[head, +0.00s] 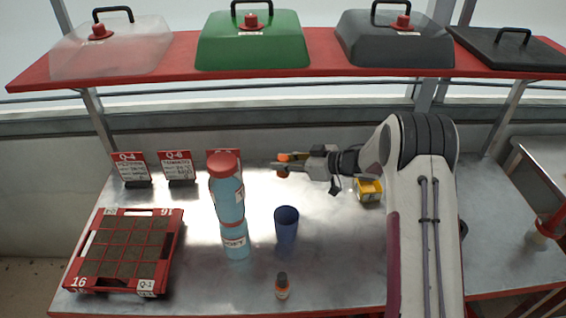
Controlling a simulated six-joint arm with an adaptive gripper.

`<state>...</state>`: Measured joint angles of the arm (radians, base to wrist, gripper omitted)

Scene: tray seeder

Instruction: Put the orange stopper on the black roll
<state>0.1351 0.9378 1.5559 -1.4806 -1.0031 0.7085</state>
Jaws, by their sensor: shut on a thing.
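My gripper (288,164) reaches left above the middle of the metal table and is shut on a small orange piece (283,172), which looks like the orange stopper. The fingers hide part of it, and it is small in the picture. It is held clear of the dark blue cup (287,232), behind it in the picture. I cannot make out a black roll for certain; part of the table is hidden behind my arm.
A red seed tray (125,250) lies at left, with sign cards (178,168) behind. A yellow box (369,190) sits near my arm. A small black-capped bottle (282,288) stands in front. A red shelf (330,60) holds lids above.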

